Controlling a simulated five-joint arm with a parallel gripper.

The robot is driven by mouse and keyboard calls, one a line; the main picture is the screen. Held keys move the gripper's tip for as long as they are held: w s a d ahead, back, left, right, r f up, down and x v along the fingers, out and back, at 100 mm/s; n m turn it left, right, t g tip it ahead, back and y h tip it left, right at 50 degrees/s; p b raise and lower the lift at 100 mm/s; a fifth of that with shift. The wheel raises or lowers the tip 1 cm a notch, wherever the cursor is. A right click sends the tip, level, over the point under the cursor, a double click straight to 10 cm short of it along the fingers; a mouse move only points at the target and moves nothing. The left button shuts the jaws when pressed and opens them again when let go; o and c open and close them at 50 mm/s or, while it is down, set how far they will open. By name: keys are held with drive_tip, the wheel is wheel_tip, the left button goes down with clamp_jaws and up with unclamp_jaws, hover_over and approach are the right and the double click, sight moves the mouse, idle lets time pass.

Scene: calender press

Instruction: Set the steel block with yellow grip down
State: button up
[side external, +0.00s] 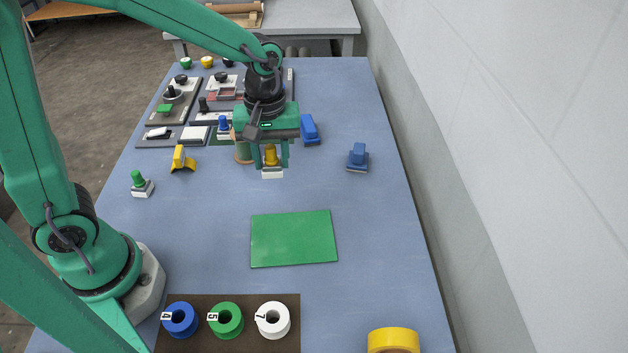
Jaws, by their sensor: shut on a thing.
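The steel block with yellow grip (272,173) is in my gripper (271,157), in the upper middle of the side external view. The two green fingers are shut on the yellow grip. The pale block hangs below the fingertips. It looks upright and seems a little above the blue table (215,235), though the gap under it is hard to judge. A flat green mat (293,238) lies bare on the table, nearer the camera than the block.
Blue-gripped blocks (357,158) and (309,130) stand to the right and behind. A yellow piece (182,159) and a green-knobbed block (140,184) stand left. Control panels (175,102) fill the back left. Numbered rolls (226,319) and a yellow roll (393,340) are in front.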

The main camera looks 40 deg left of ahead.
drive_tip(key=w+d, duration=0.4)
drive_tip(key=w, duration=0.6)
drive_tip(key=shift+m, duration=0.3)
drive_tip(key=w+a+f, duration=0.2)
drive_tip(key=a, duration=0.1)
drive_tip(key=w+a+f, duration=0.2)
drive_tip(key=a+f, duration=0.1)
drive_tip(key=w+a+f, duration=0.2)
drive_tip(key=a, duration=0.1)
drive_tip(key=shift+a+f, duration=0.25)
drive_tip(key=shift+f, duration=0.1)
drive_tip(key=shift+f, duration=0.1)
drive_tip(key=shift+f, duration=1.9)
drive_tip(key=shift+f, duration=0.1)
drive_tip(key=o, duration=1)
drive_tip(key=shift+o, duration=0.2)
